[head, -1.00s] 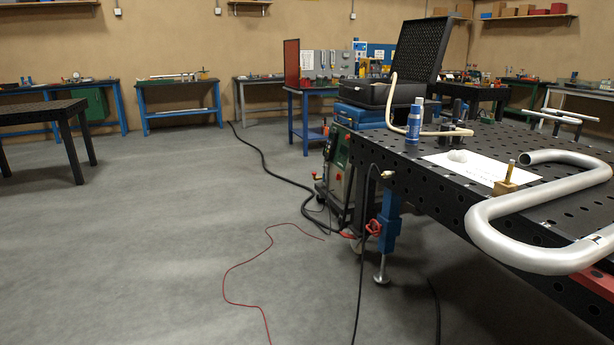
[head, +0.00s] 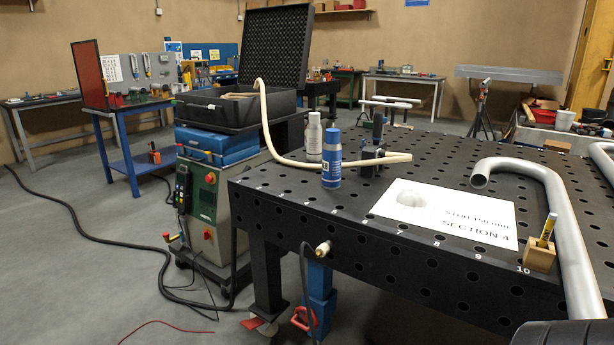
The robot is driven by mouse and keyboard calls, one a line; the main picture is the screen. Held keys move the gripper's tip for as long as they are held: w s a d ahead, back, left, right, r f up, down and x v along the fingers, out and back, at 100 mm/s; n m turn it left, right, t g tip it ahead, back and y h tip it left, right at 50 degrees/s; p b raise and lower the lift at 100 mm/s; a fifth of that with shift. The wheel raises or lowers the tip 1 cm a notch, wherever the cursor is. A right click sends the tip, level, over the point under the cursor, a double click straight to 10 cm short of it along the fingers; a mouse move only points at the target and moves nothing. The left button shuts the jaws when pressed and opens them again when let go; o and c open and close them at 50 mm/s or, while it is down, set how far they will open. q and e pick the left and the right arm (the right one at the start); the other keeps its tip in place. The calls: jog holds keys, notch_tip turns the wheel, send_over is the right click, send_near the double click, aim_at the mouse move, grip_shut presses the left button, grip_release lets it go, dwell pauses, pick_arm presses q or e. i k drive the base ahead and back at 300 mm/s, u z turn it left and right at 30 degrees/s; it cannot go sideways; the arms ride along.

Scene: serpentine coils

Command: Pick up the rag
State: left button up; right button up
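A small crumpled white lump (head: 411,198), which looks like the rag, lies on the left part of a white printed sheet (head: 455,222). The sheet lies flat on the black perforated table (head: 345,225) and reads "SECTION 4". Neither of my grippers shows in the head view. A dark rounded shape is cut off at the bottom right edge, and I cannot tell what it is.
A blue bottle (head: 331,158) and a grey-white bottle (head: 314,136) stand left of the sheet, beside black clamps (head: 372,155) and a cream hose (head: 270,130). A bent silver pipe (head: 562,215) and a wooden block (head: 539,255) are right. A green-panelled machine (head: 208,197) stands left.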

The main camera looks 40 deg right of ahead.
aim_at(412, 198)
jog(key=i, duration=1.95)
jog(key=z, duration=2.2)
